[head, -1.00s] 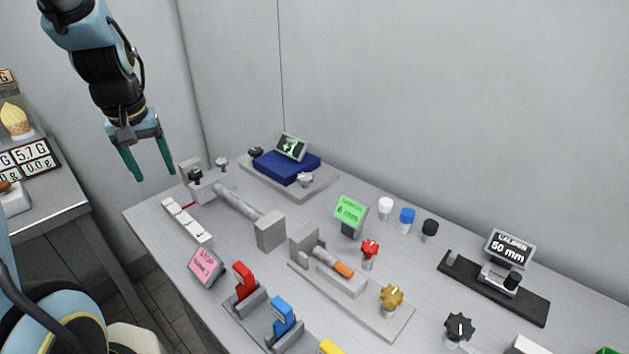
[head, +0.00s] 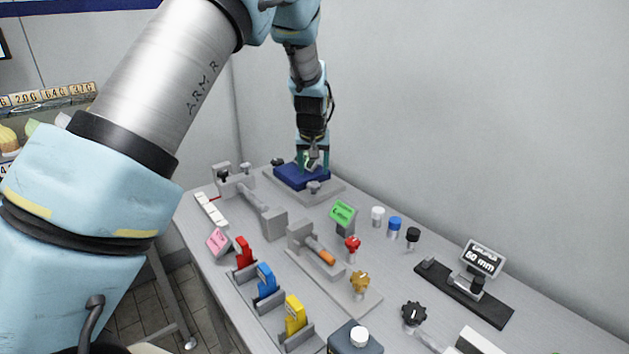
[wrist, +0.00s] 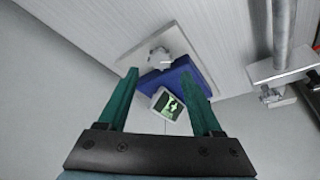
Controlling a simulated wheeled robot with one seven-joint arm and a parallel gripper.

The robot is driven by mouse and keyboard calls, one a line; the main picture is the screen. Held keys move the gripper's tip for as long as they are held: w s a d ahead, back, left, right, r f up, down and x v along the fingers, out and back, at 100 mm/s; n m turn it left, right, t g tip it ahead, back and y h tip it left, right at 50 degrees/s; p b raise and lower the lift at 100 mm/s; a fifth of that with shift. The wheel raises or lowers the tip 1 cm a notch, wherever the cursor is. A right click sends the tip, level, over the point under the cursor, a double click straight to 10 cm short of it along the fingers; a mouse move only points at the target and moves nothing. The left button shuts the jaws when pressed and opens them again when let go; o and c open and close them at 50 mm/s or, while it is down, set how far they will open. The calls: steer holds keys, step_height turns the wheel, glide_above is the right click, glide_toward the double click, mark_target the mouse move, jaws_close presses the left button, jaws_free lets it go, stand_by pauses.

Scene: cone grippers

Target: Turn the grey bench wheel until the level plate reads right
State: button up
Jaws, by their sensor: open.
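The level plate (head: 296,177) is a blue block on a pale grey base at the far end of the bench; it also shows in the wrist view (wrist: 202,76). Its small screen (wrist: 167,103) shows bright green marks on dark, too small to read surely. A grey wheel (head: 313,187) sits on the base at the block's front side; it also shows in the wrist view (wrist: 158,57), beyond the fingertips. My gripper (head: 314,166) is open and empty above the blue block. Its green fingers (wrist: 158,76) frame block and screen in the wrist view. The gap to the wheel is unclear.
A dark knob (head: 278,162) stands behind the block. A grey clamp with a long bar (head: 257,195) lies left of it. Signs, coloured levers and knobs crowd the nearer bench. The wall (head: 450,120) rises close behind the bench.

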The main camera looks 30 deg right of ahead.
mark_target(314, 185)
steer(key=p+x, duration=0.1)
steer(key=x, duration=0.6)
steer(key=shift+p, duration=0.4)
steer(key=shift+r, duration=0.1)
steer(key=shift+c, duration=0.3)
jaws_close()
